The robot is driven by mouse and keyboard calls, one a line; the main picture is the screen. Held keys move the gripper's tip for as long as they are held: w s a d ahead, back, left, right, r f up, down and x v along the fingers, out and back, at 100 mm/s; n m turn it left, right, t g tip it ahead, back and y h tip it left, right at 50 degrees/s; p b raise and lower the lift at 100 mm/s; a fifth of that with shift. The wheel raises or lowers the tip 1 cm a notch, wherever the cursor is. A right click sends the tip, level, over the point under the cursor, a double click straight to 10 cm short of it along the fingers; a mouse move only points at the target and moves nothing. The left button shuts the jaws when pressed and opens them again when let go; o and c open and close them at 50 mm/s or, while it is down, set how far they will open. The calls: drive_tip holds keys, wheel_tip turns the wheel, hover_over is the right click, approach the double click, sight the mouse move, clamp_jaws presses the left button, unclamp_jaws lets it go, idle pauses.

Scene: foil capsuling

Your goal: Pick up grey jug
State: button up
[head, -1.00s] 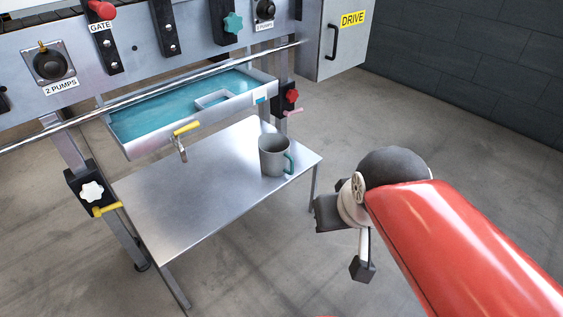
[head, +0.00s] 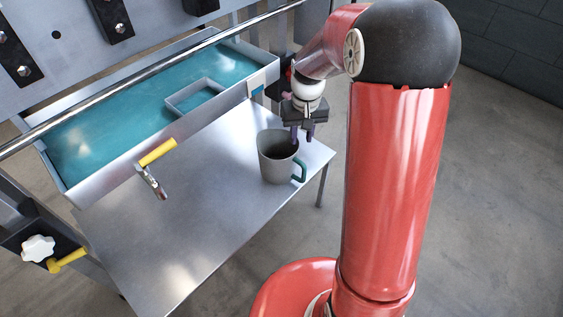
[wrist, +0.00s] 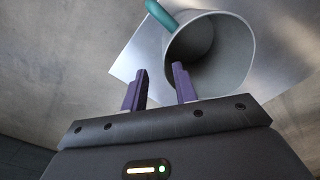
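The grey jug (head: 268,165) with a teal handle (head: 300,172) stands upright on the metal table (head: 215,215), near its right edge. Its open mouth faces up and looks empty. In the wrist view the jug (wrist: 228,85) fills the upper right, with its handle (wrist: 163,14) at the top left of the rim. My gripper (head: 302,137) is at the jug's far right rim, pointing down. Its two purple fingers (wrist: 157,78) are apart with nothing between them. The right finger overlaps the rim in the wrist view; I cannot tell whether it touches.
A tank of blue liquid (head: 140,95) hangs over the table's left and back part. A long metal rail (head: 120,82) runs along the machine front. The table's front part is clear.

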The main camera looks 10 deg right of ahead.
sight(297, 152)
drive_tip(key=f, duration=0.4)
drive_tip(key=a+f, duration=0.1)
drive_tip(key=f, duration=0.1)
drive_tip(key=shift+s+f+b, duration=0.15)
drive_tip(key=shift+f+b, duration=0.1)
drive_tip(key=shift+b, duration=0.1)
clamp_jaws()
